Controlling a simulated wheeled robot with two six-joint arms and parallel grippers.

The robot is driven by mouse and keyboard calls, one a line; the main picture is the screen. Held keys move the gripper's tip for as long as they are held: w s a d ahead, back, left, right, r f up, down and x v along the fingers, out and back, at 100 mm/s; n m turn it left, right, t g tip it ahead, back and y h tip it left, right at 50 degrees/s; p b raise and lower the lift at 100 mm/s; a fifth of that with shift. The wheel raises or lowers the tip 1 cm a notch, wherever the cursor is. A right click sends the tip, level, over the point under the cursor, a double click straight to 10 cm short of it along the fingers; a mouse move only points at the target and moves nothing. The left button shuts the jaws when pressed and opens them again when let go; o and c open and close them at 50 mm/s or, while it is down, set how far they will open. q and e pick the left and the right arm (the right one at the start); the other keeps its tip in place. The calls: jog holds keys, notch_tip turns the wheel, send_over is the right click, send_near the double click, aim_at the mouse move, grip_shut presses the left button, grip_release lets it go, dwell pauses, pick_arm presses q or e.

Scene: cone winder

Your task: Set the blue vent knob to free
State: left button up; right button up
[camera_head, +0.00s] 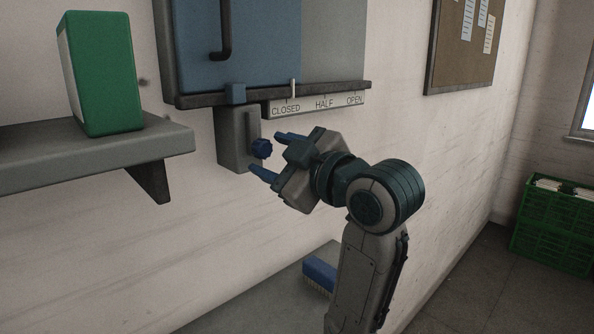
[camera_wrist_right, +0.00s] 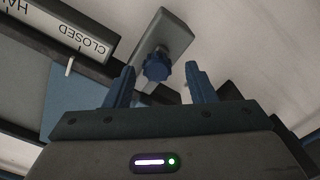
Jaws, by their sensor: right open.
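The blue vent knob (camera_head: 262,148) is a small lobed knob on the front of a grey box (camera_head: 233,150) fixed to the wall below the vent panel. My right gripper (camera_head: 268,155) is open in front of the box, with its two blue fingers apart near the knob. In the right wrist view the knob (camera_wrist_right: 157,67) shows between and beyond the fingertips of my right gripper (camera_wrist_right: 162,82), with no visible contact. No free marking can be read on the box. My left gripper is not in view.
Above the box is a blue sliding panel (camera_head: 270,50) with a scale strip (camera_head: 318,104) reading CLOSED, HALF, OPEN. A shelf (camera_head: 90,158) with a green box (camera_head: 103,75) is at left. A blue brush (camera_head: 320,274) lies on a surface below.

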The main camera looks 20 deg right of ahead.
jog(key=b+v, duration=0.5)
jog(key=v, duration=0.2)
jog(key=shift+b, duration=0.4)
